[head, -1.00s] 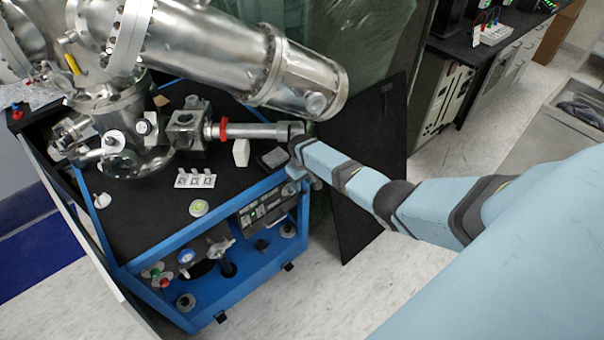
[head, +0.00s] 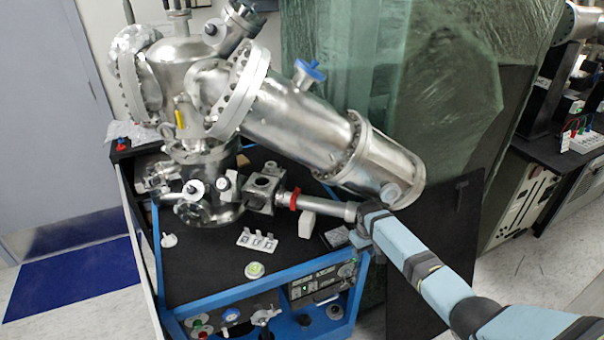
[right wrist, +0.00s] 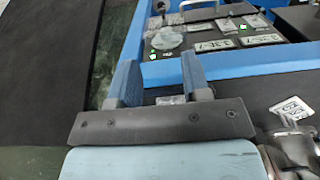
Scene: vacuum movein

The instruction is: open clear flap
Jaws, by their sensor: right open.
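My right gripper (head: 358,240) hangs over the right edge of the black-topped blue cart (head: 205,272), close beside a small flat dark-grey piece with a pale, glassy-looking rim (head: 336,237). This piece may be the clear flap; I cannot be sure. In the right wrist view, my right gripper (right wrist: 158,75) has its two blue fingers apart. A small greyish, see-through-looking piece (right wrist: 172,99) shows between them, near the cart's blue edge. I cannot tell whether the fingers touch it. My left gripper is not in view.
The steel vacuum chamber (head: 310,115) rises over the cart, its tube above my right gripper. A steel cube (head: 265,187) with a red-clamped pipe (head: 325,206), a white block (head: 307,224) and a white three-part plate (head: 257,240) are nearby. A black panel (head: 435,250) stands at right.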

